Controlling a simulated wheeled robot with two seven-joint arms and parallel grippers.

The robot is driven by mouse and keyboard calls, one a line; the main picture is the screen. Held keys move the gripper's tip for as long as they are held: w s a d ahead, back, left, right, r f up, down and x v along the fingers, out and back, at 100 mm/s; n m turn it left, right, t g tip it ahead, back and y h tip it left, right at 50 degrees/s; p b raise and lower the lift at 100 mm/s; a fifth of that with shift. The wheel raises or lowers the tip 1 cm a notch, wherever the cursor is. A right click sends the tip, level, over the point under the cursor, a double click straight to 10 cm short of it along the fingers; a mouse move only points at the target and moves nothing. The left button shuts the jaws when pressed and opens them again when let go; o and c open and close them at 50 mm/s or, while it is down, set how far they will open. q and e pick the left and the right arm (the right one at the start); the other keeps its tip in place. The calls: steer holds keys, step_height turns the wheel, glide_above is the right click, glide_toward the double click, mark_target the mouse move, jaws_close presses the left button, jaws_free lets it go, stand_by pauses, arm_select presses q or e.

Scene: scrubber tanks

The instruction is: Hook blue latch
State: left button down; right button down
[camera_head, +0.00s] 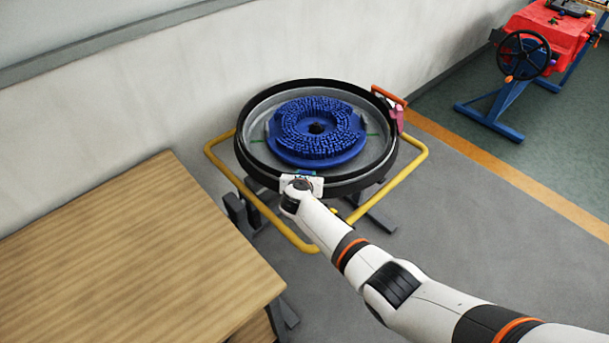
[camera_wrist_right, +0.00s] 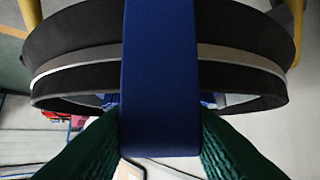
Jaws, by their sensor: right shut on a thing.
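My right gripper (camera_head: 302,184) is at the near rim of the round tub (camera_head: 243,152). In the right wrist view, the green-padded fingers of my right gripper (camera_wrist_right: 160,135) are shut on the blue latch (camera_wrist_right: 160,70), one on each side. The latch is a flat blue bar that stands across the tub's black rim (camera_wrist_right: 75,45) and its pale band in that view. In the head view only a small blue piece of the latch (camera_head: 304,172) shows above my gripper. Whether it is hooked cannot be told. My left gripper is not in view.
A blue brush disc (camera_head: 318,152) lies in the tub. A yellow tube frame (camera_head: 424,150) surrounds the tub. A pink piece (camera_head: 399,116) and a red-orange handle (camera_head: 388,95) are at its right. A wooden table (camera_head: 120,250) fills the left front. A red machine (camera_head: 550,32) stands back right.

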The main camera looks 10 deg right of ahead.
steer(key=shift+w+d+r, duration=0.15)
steer(key=c, duration=1.2)
jaws_free()
steer(key=shift+c, duration=0.2)
steer(key=shift+o, duration=1.4)
steer(key=shift+d, duration=0.1)
steer(key=shift+s, duration=0.25)
steer(key=shift+s+a+r, duration=0.1)
steer(key=shift+s+a, duration=0.1)
steer(key=shift+a, duration=0.05)
steer(key=p+v, duration=0.2)
steer(key=v, duration=0.9)
steer(key=shift+s+d+r, duration=0.1)
steer(key=shift+d, duration=0.05)
